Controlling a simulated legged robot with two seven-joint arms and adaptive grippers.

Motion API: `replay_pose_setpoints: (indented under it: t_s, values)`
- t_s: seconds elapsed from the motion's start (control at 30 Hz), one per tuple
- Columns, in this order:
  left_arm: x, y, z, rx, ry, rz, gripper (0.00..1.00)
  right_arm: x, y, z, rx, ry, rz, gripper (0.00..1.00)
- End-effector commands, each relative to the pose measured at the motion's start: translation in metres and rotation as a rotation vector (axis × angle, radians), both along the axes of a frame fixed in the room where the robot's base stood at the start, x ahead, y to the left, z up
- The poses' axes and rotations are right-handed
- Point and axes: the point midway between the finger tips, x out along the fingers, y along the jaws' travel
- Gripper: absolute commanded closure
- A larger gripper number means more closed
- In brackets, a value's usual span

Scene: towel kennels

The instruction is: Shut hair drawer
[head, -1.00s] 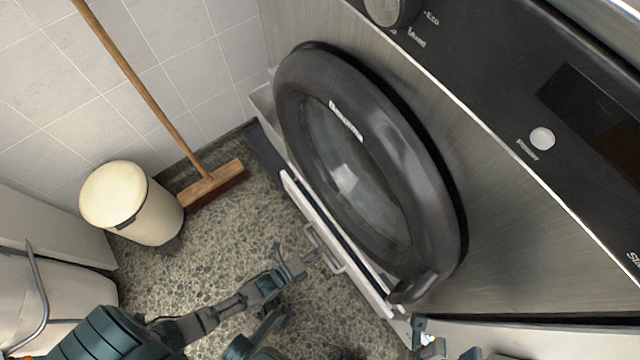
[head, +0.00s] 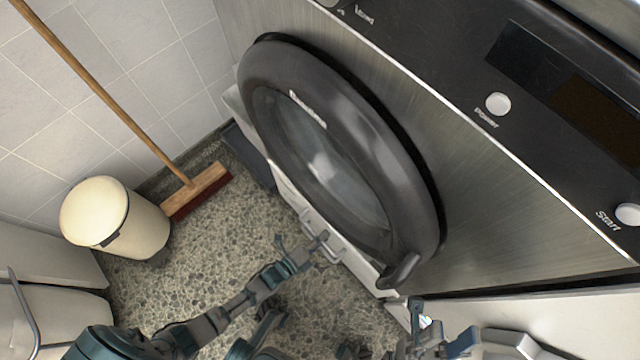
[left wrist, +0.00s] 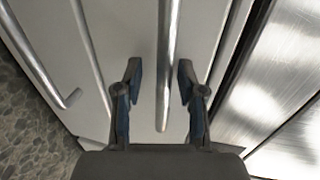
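The drawer (head: 287,192) is a low white front under the round washer door, with a grey bar handle (head: 335,252). It sits close in beneath the machine; the washer door hides part of its top edge. My left gripper (head: 303,241) is at the handle, its fingers apart. In the left wrist view the open left gripper (left wrist: 160,75) has a finger on each side of a metal bar handle (left wrist: 166,45), with gaps to both fingers. My right gripper (head: 440,328) is at the bottom right by the white panel, fingers apart, partly cut off, with nothing seen held.
The washer door (head: 335,150) bulges out above the drawer. A cream bin (head: 115,220) and a broom (head: 195,190) stand at the left by the tiled wall. A white unit (head: 560,315) is at the right. Speckled floor lies open between bin and drawer.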

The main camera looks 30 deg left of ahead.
Motion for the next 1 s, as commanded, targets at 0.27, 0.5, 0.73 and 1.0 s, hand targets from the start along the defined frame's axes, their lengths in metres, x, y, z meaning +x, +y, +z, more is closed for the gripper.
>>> replay_pose_setpoints:
  t_s: [0.27,0.5,0.73,1.0]
  values:
    - [-0.004,0.004,0.002,-0.001,-0.004,0.002,0.61,-0.003,0.0,-0.001,0.003,0.009,-0.001,0.6]
    - [-0.046,0.018,0.01,0.0,0.0,0.002,0.61,-0.003,0.0,-0.001,0.001,0.008,0.0,0.6]
    - [-0.089,0.032,0.02,0.002,0.0,0.0,0.61,-0.002,0.0,-0.001,0.0,0.007,0.001,0.6]
    - [-0.108,0.039,0.025,0.0,-0.002,0.0,0.61,-0.002,0.0,-0.001,0.0,0.007,0.001,0.6]
